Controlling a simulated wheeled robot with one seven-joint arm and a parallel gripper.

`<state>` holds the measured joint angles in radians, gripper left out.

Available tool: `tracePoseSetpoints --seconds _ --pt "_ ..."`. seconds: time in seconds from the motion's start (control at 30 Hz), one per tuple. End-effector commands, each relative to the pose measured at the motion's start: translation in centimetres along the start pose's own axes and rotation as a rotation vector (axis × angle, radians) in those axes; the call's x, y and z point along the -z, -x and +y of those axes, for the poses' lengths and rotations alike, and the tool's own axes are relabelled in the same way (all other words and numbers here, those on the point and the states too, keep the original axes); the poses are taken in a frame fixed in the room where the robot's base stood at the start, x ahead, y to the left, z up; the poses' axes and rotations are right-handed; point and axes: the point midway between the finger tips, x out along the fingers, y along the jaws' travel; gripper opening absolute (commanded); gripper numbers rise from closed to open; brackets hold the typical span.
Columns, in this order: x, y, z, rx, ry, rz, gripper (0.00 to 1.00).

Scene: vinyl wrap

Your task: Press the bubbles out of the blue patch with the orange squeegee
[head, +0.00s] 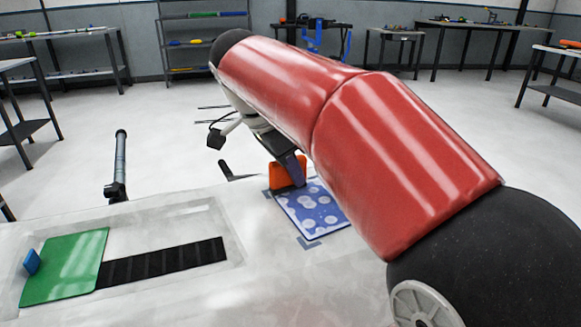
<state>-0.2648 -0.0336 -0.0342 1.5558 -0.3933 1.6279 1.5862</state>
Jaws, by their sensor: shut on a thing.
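The blue patch (312,211) lies flat on the white table, with several pale round bubbles showing across its visible surface. Its right side is hidden behind my red arm. The orange squeegee (281,177) is upright at the far left edge of the patch. My gripper (297,168) is shut on the squeegee from above. My arm partly hides the gripper and the squeegee. I cannot tell whether the squeegee's lower edge touches the patch.
Dark corner marks (307,243) sit beside the patch. A black post (119,168) stands at the far edge.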

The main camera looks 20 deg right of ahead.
Motion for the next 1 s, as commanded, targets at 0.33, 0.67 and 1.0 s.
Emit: tracePoseSetpoints --seconds 0.33,0.67,1.0 --pt "0.0 0.0 1.9 0.000 -0.001 0.000 0.00" --pt "0.0 0.0 2.0 0.000 0.000 0.000 0.00" --pt "-0.1 -0.2 3.8 0.000 -0.001 0.000 0.00"
